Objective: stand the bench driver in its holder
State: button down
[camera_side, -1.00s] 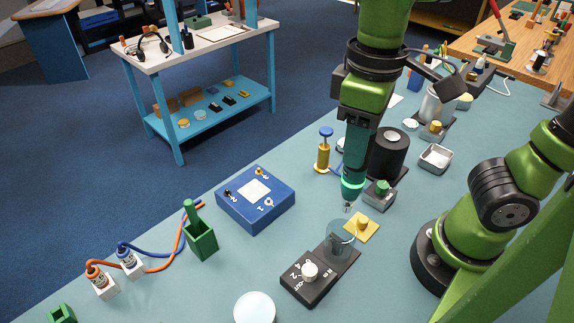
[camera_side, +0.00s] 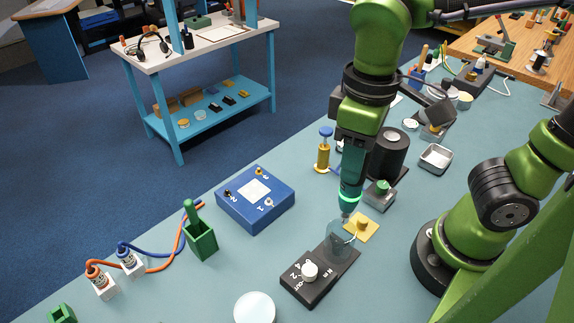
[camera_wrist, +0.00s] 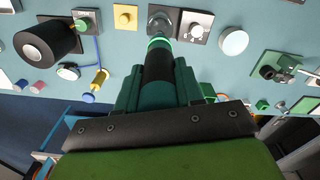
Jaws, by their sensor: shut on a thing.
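The bench driver (camera_side: 350,186) is a dark green cylinder with a glowing green ring and a slim tip pointing down. My gripper (camera_side: 352,150) is shut on its upper body and holds it nearly upright. In the wrist view the driver (camera_wrist: 158,62) sits between the two green fingers of my gripper (camera_wrist: 158,82). The holder also shows in the wrist view (camera_wrist: 160,18).
A yellow plate with a knob (camera_side: 361,226) lies right beside the holder. A grey block with a green knob (camera_side: 379,193) and a black spool (camera_side: 388,154) stand behind. A blue box (camera_side: 255,198) is left. The bench in front is mostly clear, with a white disc (camera_side: 255,308).

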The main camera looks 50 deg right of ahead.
aim_at(348, 199)
jog(key=shift+f, duration=0.6)
dwell(0.6)
jog(key=shift+f, duration=1.05)
jog(key=shift+f, duration=1)
jog(key=shift+f, duration=1)
dwell(0.4)
jog(key=shift+f, duration=0.95)
